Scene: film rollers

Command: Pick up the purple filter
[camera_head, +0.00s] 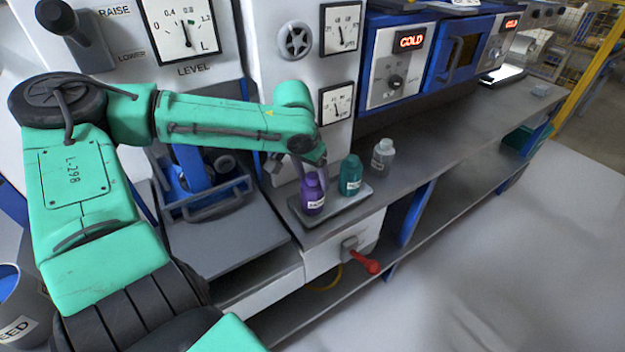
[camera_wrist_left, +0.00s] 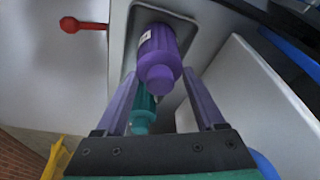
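The purple filter (camera_head: 312,195) is a small bottle with a pale label, standing upright on a grey tray (camera_head: 338,212) on the bench. My left gripper (camera_head: 300,168) is just above and behind it in the head view. In the left wrist view the purple filter (camera_wrist_left: 160,58) shows between the two spread fingers of my left gripper (camera_wrist_left: 160,75), with space visible beside it. The gripper looks open and holds nothing. My right gripper is not in view.
A teal bottle (camera_head: 350,176) stands on the same tray, close to the right of the purple one; it also shows in the left wrist view (camera_wrist_left: 143,108). A clear bottle (camera_head: 383,157) stands farther right. Machine panels rise behind. A red handle (camera_head: 366,263) juts out below the bench.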

